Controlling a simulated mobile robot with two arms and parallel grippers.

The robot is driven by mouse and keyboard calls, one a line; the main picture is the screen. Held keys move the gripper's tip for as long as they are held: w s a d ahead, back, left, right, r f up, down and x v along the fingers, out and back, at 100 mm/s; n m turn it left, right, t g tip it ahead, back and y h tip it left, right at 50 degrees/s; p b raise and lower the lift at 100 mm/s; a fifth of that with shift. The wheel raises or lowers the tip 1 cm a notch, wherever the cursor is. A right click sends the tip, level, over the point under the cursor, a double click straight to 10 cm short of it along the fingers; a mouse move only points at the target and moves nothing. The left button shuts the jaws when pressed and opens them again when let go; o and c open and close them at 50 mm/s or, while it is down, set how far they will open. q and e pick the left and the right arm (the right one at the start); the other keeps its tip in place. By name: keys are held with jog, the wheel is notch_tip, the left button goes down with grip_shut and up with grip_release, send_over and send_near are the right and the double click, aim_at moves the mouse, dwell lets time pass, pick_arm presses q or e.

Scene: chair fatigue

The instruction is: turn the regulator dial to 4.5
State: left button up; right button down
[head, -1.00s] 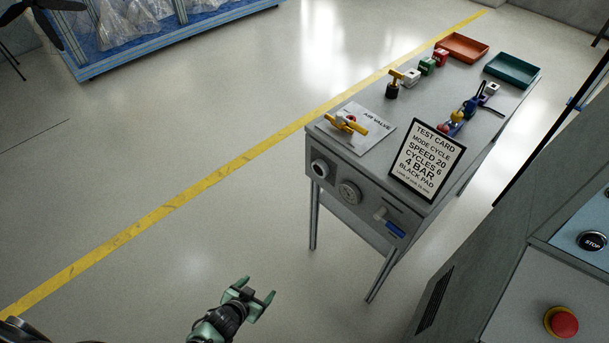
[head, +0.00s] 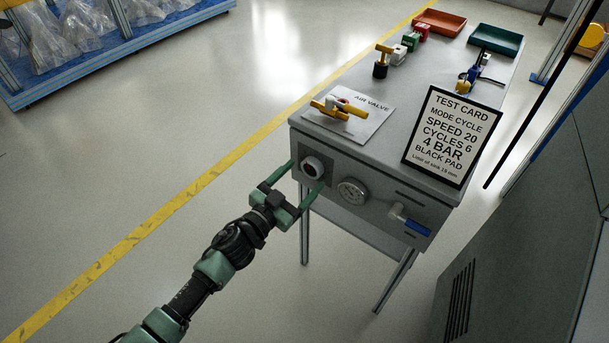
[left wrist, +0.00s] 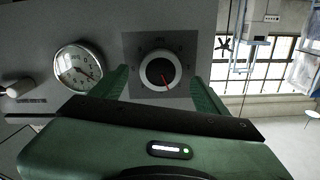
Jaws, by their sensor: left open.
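The regulator dial (head: 312,167) is a dark knob with a white ring on a grey square plate, at the left end of the bench's front panel. In the left wrist view the dial (left wrist: 160,72) shows a red pointer line; its scale numbers are too small to read. My left gripper (head: 305,176) is open, its two green fingers on either side of the dial. I cannot tell whether they touch it. A round pressure gauge (head: 352,191) is right of the dial, and also shows in the left wrist view (left wrist: 79,67). My right gripper is out of view.
A blue-handled valve (head: 410,222) sticks out of the panel at the right. A test card (head: 452,137) reading "4 BAR" stands on the bench top (head: 375,150). A yellow air valve (head: 342,108) lies at the left. Open floor is to the left.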

pick_arm(q)
jog(key=shift+x, duration=1)
jog(key=c, duration=1.4)
jog(key=shift+o, duration=0.2)
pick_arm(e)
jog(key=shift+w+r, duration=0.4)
